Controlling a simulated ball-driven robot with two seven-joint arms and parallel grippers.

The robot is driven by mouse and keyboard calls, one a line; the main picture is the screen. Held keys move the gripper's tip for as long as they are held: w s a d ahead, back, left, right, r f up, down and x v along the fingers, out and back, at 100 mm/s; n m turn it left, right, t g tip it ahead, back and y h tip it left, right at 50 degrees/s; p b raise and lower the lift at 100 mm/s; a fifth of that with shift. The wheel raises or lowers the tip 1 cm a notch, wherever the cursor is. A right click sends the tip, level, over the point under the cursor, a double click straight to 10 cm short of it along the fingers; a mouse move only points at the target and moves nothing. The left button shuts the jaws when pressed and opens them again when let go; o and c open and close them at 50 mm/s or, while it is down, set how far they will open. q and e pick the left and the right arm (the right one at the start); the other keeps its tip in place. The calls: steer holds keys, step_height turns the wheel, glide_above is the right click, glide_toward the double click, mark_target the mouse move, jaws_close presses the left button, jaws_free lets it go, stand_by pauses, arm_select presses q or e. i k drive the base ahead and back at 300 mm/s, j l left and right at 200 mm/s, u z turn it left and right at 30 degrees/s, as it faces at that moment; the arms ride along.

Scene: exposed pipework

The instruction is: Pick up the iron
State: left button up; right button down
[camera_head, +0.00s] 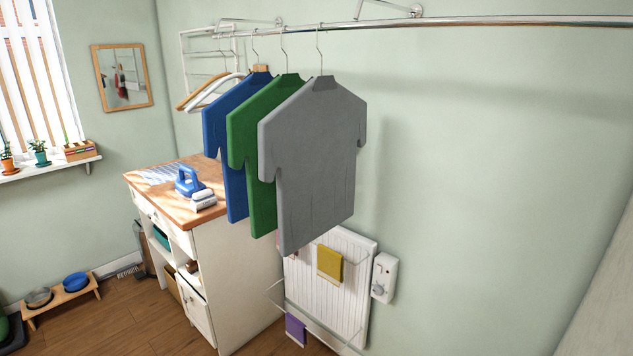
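A blue iron (188,181) stands on the wooden top of a white cabinet (214,218), left of the hanging shirts. A small white and grey object (204,199) lies right beside it, nearer to me; I cannot tell whether it is a brush or part of the iron. Neither of my grippers is in view.
Blue (225,105), green (262,130) and grey (310,150) shirts hang from a metal rail (470,21), the blue one partly in front of the cabinet's right end. A white radiator (335,285) with cloths is below.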

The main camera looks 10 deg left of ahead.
mark_target(185, 187)
steer(key=i+j+z, duration=0.1)
steer(key=j, duration=0.2)
steer(key=i+j+z, duration=0.1)
steer(key=i+j, duration=0.3)
steer(key=j, duration=0.25)
steer(key=i+j+z, duration=0.15)
steer(key=j, duration=0.2)
steer(key=i+j+z, duration=0.1)
steer(key=j, duration=0.25)
steer(key=i+j+z, duration=0.1)
steer(key=j, duration=0.25)
